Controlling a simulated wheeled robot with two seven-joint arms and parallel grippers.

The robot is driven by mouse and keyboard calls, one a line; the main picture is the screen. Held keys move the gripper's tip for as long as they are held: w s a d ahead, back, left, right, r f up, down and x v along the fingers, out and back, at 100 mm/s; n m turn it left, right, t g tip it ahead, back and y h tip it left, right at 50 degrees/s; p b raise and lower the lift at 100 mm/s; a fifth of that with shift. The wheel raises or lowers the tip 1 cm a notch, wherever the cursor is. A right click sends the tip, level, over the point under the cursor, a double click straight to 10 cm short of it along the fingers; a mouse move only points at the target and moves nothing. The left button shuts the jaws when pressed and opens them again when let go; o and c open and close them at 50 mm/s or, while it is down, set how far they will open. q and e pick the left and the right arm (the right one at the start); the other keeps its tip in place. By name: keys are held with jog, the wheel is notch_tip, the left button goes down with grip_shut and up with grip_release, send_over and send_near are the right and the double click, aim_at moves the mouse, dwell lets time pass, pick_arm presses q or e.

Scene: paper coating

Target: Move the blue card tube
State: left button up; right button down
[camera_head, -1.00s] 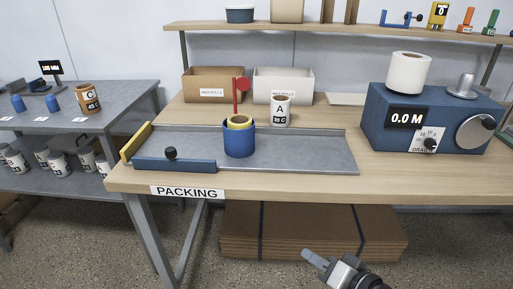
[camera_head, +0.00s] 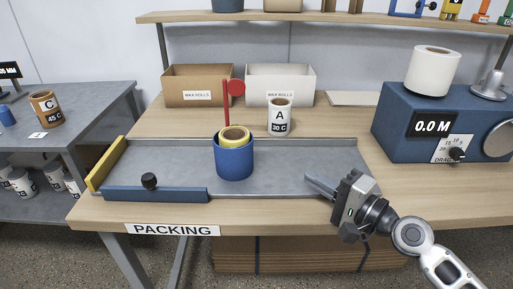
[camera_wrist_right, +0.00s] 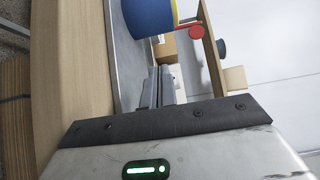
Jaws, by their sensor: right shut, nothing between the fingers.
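The blue card tube (camera_head: 235,162) stands upright on the grey metal tray (camera_head: 290,178) on the packing bench. A yellow roll (camera_head: 234,137) with a brown core sits inside it and shows above its rim. A red round flag on a stem (camera_head: 227,105) rises by the tube. My right gripper (camera_head: 309,181) is shut and empty, over the right part of the tray, to the right of the tube and apart from it. In the right wrist view the blue tube (camera_wrist_right: 148,14) is beyond the fingers (camera_wrist_right: 160,78), cut by the top edge. My left gripper is not in view.
A white roll marked A (camera_head: 279,117) stands behind the tray. Two wax roll boxes, brown (camera_head: 197,95) and white (camera_head: 280,94), stand at the back. The blue machine (camera_head: 400,140) is at right. A blue bar with a black knob (camera_head: 150,193) lies at the tray's front left.

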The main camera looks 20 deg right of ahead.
jog(key=p, duration=0.3)
send_near(251, 153)
jog(key=w, duration=0.2)
jog(key=w+d, duration=0.1)
jog(key=shift+w+d+r, duration=0.1)
jog(key=shift+w+d, duration=0.05)
jog(key=shift+w, duration=0.25)
jog(key=a, duration=0.1)
jog(key=w+a+p, duration=0.1)
jog(key=a, duration=0.1)
jog(key=shift+w+a, duration=0.1)
jog(key=shift+w, duration=0.1)
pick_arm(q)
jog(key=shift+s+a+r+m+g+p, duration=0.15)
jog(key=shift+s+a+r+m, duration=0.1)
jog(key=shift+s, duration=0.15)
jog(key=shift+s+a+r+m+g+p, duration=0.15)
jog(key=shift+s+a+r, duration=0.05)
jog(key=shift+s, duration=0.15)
pick_arm(e)
jog(key=shift+w+a, duration=0.15)
jog(key=shift+a, duration=0.3)
